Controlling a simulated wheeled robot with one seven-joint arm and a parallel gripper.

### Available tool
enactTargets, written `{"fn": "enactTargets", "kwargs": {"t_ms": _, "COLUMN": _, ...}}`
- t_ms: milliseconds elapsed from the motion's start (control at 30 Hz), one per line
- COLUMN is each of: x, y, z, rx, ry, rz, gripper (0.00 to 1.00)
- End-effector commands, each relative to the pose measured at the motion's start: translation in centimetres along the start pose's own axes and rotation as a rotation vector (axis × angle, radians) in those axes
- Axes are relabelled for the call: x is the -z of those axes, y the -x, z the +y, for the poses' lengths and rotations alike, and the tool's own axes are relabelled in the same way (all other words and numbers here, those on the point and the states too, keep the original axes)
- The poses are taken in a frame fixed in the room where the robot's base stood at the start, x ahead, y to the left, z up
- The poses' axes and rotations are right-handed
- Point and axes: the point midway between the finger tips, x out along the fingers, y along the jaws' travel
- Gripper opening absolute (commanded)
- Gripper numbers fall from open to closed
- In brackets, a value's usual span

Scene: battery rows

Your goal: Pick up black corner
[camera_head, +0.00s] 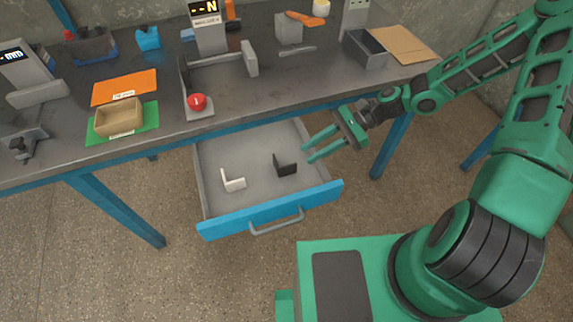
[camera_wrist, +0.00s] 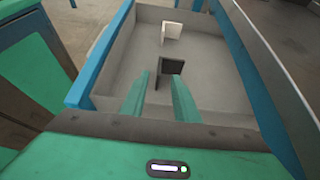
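The black corner (camera_head: 285,164) is an L-shaped bracket standing in the right part of the open drawer (camera_head: 262,208). It also shows in the wrist view (camera_wrist: 172,68), straight beyond my fingertips, with its lower part near the left finger. A white corner (camera_head: 232,180) stands to its left in the drawer and appears farther off in the wrist view (camera_wrist: 172,31). My gripper (camera_head: 306,147) is at the drawer's right side, its two green fingers apart and pointing left toward the black corner. The fingers in the wrist view (camera_wrist: 160,88) are open with nothing between them.
The drawer hangs out under the workbench (camera_head: 270,85), whose edge lies above and behind it. The bench holds a wooden tray (camera_head: 118,119), a red button (camera_head: 196,102) and a grey bin (camera_head: 366,50). The drawer floor around the corners is bare.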

Motion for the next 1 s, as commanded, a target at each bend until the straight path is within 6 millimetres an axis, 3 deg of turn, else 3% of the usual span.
{"fn": "enactTargets", "kwargs": {"t_ms": 100, "x": 0.0, "y": -1.5, "z": 0.1, "rx": -0.003, "ry": 0.0, "rz": -0.001, "gripper": 0.28}}
{"fn": "enactTargets", "kwargs": {"t_ms": 333, "x": 0.0, "y": -2.9, "z": 0.0, "rx": -0.002, "ry": 0.0, "rz": 0.0, "gripper": 0.28}}
{"fn": "enactTargets", "kwargs": {"t_ms": 633, "x": 0.1, "y": -6.8, "z": -0.3, "rx": -0.003, "ry": 0.001, "rz": 0.0, "gripper": 0.28}}
{"fn": "enactTargets", "kwargs": {"t_ms": 967, "x": 0.2, "y": -7.4, "z": -0.3, "rx": -0.001, "ry": 0.001, "rz": 0.002, "gripper": 0.28}}
{"fn": "enactTargets", "kwargs": {"t_ms": 1000, "x": 0.2, "y": -7.4, "z": -0.3, "rx": -0.001, "ry": 0.001, "rz": 0.002, "gripper": 0.19}}
